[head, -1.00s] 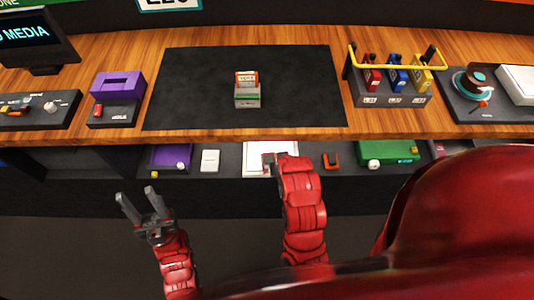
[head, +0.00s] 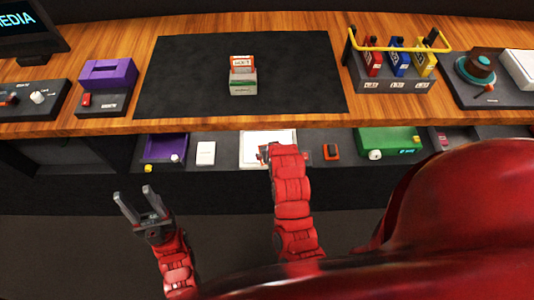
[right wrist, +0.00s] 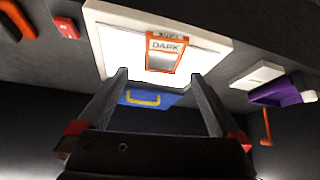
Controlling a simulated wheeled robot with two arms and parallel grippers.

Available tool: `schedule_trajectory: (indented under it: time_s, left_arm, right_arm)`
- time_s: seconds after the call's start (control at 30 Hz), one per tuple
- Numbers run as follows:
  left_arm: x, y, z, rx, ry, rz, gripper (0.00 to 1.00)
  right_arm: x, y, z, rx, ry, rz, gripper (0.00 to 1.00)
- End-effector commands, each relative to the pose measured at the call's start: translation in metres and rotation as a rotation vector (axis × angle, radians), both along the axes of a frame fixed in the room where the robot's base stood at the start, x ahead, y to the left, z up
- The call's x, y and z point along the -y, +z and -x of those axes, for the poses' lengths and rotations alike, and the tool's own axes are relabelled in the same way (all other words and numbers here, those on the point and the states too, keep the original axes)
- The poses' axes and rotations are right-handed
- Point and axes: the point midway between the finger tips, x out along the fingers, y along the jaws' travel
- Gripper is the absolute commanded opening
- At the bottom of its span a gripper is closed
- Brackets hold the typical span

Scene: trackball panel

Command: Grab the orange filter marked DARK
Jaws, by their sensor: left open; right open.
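The orange-framed filter marked DARK (right wrist: 165,47) shows in the right wrist view, at the far edge of a bright white panel (right wrist: 205,42). In the head view the white panel (head: 252,151) is on the lower shelf, partly hidden by my right arm; I cannot make out the filter there. My right gripper (right wrist: 158,76) is open and empty, its fingers pointing toward the panel with the filter between and beyond the tips. In the head view it is mostly hidden by its own forearm. My left gripper (head: 134,198) is open and empty, in front of the shelf at lower left.
An orange-framed card with unclear lettering (head: 243,64) stands in a small holder (head: 243,85) on the black mat (head: 190,75). A rack (head: 393,87) of red, blue and yellow pieces is right. Shelf items include a purple tray (head: 165,148), an orange-framed piece (head: 331,151) and a green box (head: 388,141).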

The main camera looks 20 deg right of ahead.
Motion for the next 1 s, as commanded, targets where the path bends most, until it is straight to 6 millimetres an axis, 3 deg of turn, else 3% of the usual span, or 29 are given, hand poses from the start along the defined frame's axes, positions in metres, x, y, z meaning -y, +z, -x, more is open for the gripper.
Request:
schedule_trajectory:
  time_s: [0.4, 0.73, 1.0]
  left_arm:
    - [0.000, 0.011, 0.000, 0.000, 0.000, 0.000, 0.50]
    - [0.000, 0.011, 0.000, 0.000, 0.000, 0.000, 0.50]
    - [0.000, 0.011, 0.000, 0.000, 0.000, 0.000, 0.50]
  right_arm:
    - [-0.003, -0.038, -0.018, -0.005, -0.001, 0.000, 1.00]
    - [-0.003, -0.044, -0.024, 0.001, -0.001, 0.000, 1.00]
    - [-0.003, -0.044, -0.023, 0.001, -0.001, 0.001, 0.51]
